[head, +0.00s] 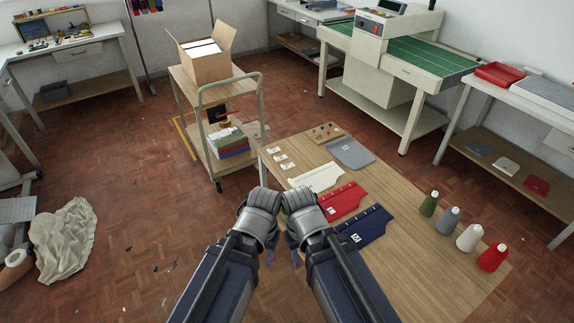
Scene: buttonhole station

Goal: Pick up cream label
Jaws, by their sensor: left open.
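Three small pale labels lie in a row on the wooden table near its left edge: a far label (273,149), a middle label (280,157) and a near label (288,166). They are too small to tell which one is cream. My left gripper (269,258) hangs below its wrist, open, off the table's left edge and nearer to me than the labels. My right gripper (296,258) is close beside it, mostly hidden by its arm, so its jaws cannot be made out. Neither gripper touches a label.
The wooden table (420,265) also holds cream cloth (317,177), red cloth (342,200), navy cloth (365,228), a grey tray (350,153) and several thread cones (470,237). A trolley (203,95) with a cardboard box stands beyond its left edge.

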